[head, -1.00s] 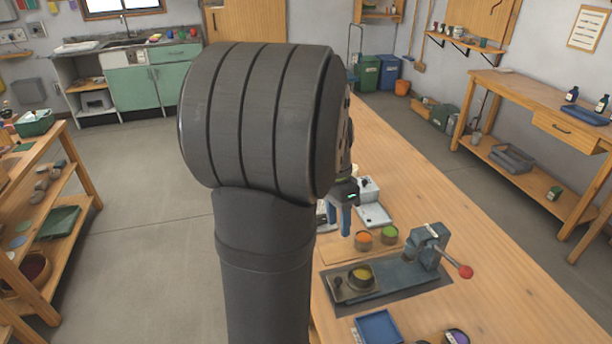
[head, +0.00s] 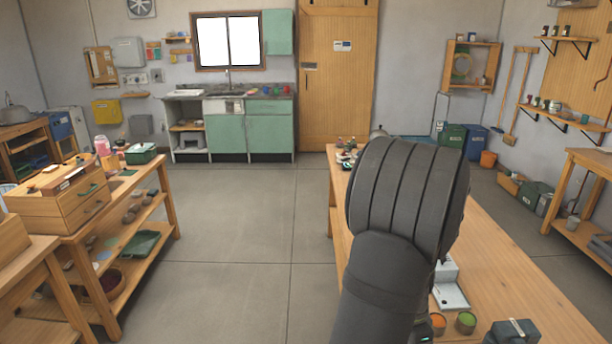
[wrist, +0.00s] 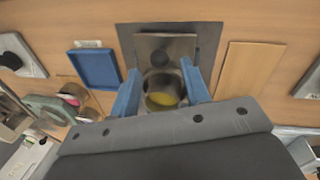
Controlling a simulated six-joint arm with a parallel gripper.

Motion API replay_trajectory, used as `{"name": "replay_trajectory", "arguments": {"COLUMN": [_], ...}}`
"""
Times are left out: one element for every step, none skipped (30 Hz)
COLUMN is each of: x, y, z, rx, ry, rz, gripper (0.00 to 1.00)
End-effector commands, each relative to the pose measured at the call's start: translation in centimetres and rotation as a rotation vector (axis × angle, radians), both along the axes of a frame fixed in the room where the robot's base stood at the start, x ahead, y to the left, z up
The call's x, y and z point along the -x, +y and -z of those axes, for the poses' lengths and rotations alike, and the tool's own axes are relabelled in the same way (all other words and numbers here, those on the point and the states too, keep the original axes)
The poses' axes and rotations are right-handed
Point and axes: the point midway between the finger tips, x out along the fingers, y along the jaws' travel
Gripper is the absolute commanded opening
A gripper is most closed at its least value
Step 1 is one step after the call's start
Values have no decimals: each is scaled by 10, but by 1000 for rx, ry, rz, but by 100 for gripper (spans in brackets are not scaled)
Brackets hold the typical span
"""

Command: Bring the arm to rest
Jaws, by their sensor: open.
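My gripper (wrist: 160,70) shows in the wrist view with two blue fingers spread apart. Its fingers stand to either side of a round metal cup with yellow contents (wrist: 163,92). A gap shows beside the cup, and I cannot tell whether either finger touches it. The cup is at the near end of a metal plate (wrist: 165,46) on a dark mat. In the head view my dark arm fills the lower right middle, and the fingers are out of sight there.
A blue tray (wrist: 97,69) and a wooden board (wrist: 248,69) flank the mat. Small pots (wrist: 75,95) lie left. In the head view, orange (head: 438,321) and green (head: 466,322) pots stand on the bench (head: 515,285). Open floor (head: 255,215) lies left.

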Motion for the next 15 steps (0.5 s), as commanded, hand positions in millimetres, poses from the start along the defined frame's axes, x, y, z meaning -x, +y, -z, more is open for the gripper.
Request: {"name": "replay_trajectory", "arguments": {"x": [2,2,3,3,4,5,5,5,4,4,4,4,4,4,4], "y": [0,0,0,0,0,0,0,-1,-3,-3,-4,-4,-4,-4,-4], "z": [8,11,15,17,19,22,23,24,23,23,23,23,22,22,22], "rx": [-2,-2,-1,-1,-2,-2,-1,-1,0,0,0,0,0,0,0], "ry": [2,2,1,1,1,1,1,0,-1,-1,-1,0,0,0,0], "rz": [0,0,0,0,0,0,0,0,1,0,0,0,0,0,0], "gripper": [43,43,43,43,43,43,43,43,43,43,43,43,43,43,43]}}
